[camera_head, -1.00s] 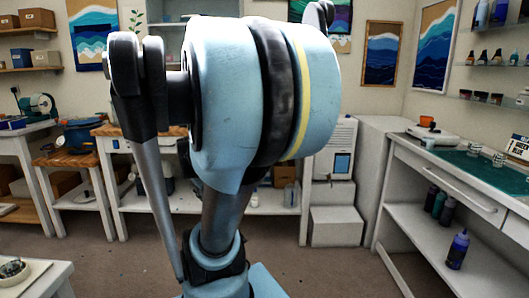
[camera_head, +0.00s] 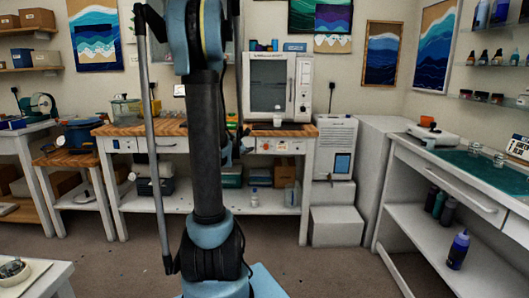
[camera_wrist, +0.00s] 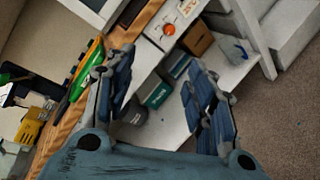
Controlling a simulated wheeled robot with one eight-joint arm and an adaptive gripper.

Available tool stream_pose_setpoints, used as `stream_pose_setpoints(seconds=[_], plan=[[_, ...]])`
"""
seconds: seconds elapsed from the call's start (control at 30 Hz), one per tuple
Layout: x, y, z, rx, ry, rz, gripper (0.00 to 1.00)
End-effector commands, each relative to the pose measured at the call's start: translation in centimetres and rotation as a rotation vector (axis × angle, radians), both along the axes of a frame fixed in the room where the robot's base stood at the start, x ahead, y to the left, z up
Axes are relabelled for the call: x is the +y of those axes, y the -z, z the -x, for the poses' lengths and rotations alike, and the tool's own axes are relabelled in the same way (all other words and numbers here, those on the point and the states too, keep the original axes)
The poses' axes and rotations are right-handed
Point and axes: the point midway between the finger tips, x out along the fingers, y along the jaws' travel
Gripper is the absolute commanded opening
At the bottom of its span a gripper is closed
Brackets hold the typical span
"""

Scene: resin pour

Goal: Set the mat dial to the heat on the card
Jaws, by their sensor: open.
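An orange round dial (camera_wrist: 168,29) on a white panel shows at the top of the wrist view. In the head view a small orange spot on the front of the wooden-topped bench (camera_head: 283,147) looks like this dial; its setting is too small to read. A black-and-white card (camera_head: 518,147) with printed text stands on the right-hand counter; I cannot make out a heat on it. My gripper (camera_wrist: 160,62) is open and empty, its two blue-grey fingers apart, with the dial beyond the fingertips. In the head view my arm hides part of the bench.
A white oven-like cabinet (camera_head: 279,86) stands on the bench. A white unit (camera_head: 335,147) stands right of the bench. Green and yellow tools (camera_wrist: 85,70) lie on the wood at left in the wrist view. Carpet between bench and counter is clear.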

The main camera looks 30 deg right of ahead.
Motion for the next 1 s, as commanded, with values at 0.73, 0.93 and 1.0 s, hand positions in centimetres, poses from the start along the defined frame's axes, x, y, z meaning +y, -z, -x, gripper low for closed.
stream_pose_setpoints(seconds=[0.73,0.93,1.0], plan=[[-13.1,9.0,-6.4,0.518,-0.280,0.884,0.50],[-14.3,11.8,-6.6,0.613,-0.325,1.015,0.50],[-14.5,12.4,-6.6,0.630,-0.334,1.037,0.50]])
